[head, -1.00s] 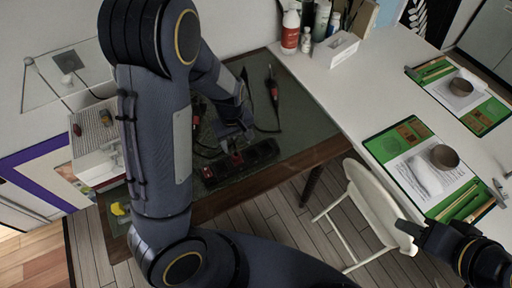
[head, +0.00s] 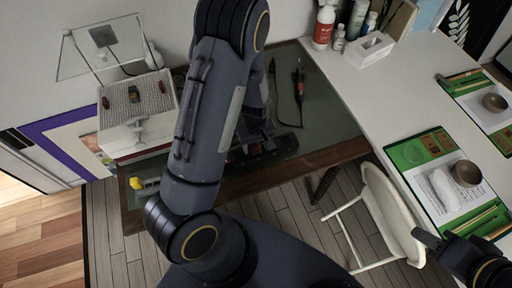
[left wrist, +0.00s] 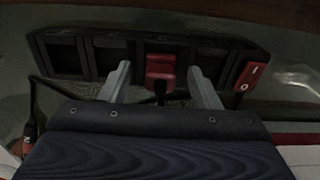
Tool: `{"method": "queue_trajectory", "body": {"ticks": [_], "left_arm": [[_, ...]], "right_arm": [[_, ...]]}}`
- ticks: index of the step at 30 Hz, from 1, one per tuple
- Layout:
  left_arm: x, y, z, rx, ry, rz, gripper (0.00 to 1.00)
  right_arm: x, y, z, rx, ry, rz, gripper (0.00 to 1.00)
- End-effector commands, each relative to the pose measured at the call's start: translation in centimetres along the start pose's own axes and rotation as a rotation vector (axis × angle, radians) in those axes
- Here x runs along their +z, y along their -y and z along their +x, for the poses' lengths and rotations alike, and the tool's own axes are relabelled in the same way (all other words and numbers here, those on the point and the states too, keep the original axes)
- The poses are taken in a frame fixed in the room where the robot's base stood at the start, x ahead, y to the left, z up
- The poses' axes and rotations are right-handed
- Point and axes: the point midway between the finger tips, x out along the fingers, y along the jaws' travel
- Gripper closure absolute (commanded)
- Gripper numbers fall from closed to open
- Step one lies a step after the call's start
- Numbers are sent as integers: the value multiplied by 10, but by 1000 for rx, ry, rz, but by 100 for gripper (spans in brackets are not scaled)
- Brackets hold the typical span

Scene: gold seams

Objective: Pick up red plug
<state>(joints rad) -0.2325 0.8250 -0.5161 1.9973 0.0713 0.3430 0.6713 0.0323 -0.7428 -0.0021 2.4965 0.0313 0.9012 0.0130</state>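The red plug (left wrist: 160,69) sits in a middle socket of a black power strip (left wrist: 104,60) in the left wrist view, its dark cord running toward me. My left gripper (left wrist: 160,86) is open, with one grey finger on each side of the plug and a gap on both sides. In the head view my left gripper (head: 259,144) is over the strip (head: 286,142) on the dark desk, and my arm hides much of the strip. The plug cannot be made out there. My right gripper (head: 437,240) is at the lower right, away from the strip; its opening is unclear.
A red switch (left wrist: 251,75) is at the strip's right end. A red-handled tool with a black cord (head: 299,84) lies on the dark desk (head: 335,125). A white chair (head: 375,205) and white table (head: 400,110) stand right. A white drawer box (head: 125,120) stands left.

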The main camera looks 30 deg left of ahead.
Motion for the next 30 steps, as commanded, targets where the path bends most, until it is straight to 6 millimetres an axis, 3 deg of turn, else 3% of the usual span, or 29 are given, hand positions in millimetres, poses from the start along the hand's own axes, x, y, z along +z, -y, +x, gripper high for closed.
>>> {"method": "queue_trajectory", "body": {"ticks": [1, 13, 23, 30], "left_arm": [[0, 0, 0, 0, 0, 0, 49], [0, 0, 0, 0, 0, 0, 100], [0, 0, -3, 0, 0, 0, 100], [0, -1, -31, 5, -3, 2, 100]], "right_arm": [[0, 0, 0, 0, 0, 0, 64], [0, 0, 0, 0, 0, 0, 64], [0, 0, 0, 0, 0, 0, 64], [0, 0, 0, 0, 0, 0, 64]]}}
